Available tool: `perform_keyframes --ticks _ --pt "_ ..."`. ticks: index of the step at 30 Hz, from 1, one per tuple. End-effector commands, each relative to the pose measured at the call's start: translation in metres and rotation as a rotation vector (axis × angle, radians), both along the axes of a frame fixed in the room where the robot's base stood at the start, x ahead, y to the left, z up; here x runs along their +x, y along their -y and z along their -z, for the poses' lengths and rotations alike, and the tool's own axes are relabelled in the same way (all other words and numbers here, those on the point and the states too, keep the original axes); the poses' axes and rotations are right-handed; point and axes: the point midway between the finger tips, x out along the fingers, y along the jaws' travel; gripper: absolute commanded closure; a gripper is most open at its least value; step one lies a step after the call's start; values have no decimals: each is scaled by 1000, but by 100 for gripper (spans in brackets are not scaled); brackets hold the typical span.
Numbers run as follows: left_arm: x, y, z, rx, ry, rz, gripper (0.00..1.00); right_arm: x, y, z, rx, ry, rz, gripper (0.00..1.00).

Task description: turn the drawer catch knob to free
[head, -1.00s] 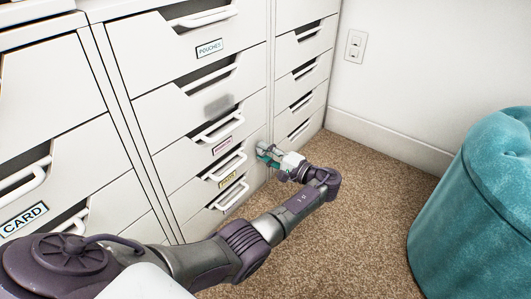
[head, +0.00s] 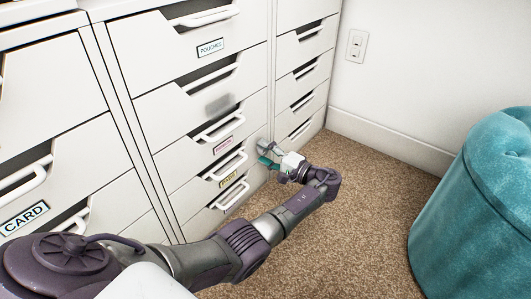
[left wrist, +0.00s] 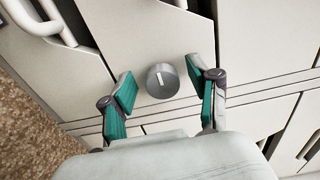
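The catch knob (left wrist: 163,80) is a round grey knob with a white mark line, on the cabinet's pale front. In the left wrist view its mark runs almost up and down, tilted slightly. My left gripper (left wrist: 160,69) is open, with one green-padded finger on each side of the knob and a visible gap on both sides. In the head view my left gripper (head: 265,154) is at the drawer fronts, low on the cabinet, and the knob cannot be made out there. My right gripper is not in view.
White drawers with handles and labels, such as a pouches drawer (head: 200,75), line the left and middle. A teal tufted stool (head: 475,205) stands at the right. Brown carpet (head: 350,235) is clear between them. A wall outlet (head: 356,46) is at the back.

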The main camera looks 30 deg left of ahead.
Motion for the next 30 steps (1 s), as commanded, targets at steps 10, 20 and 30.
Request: perform_keyframes --ticks 10,20,30 --pt "0 14 0 -1 1 4 40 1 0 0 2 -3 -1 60" --pt "-5 82 0 -2 -1 4 40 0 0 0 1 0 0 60" --pt "-9 119 0 1 0 0 40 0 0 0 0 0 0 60"
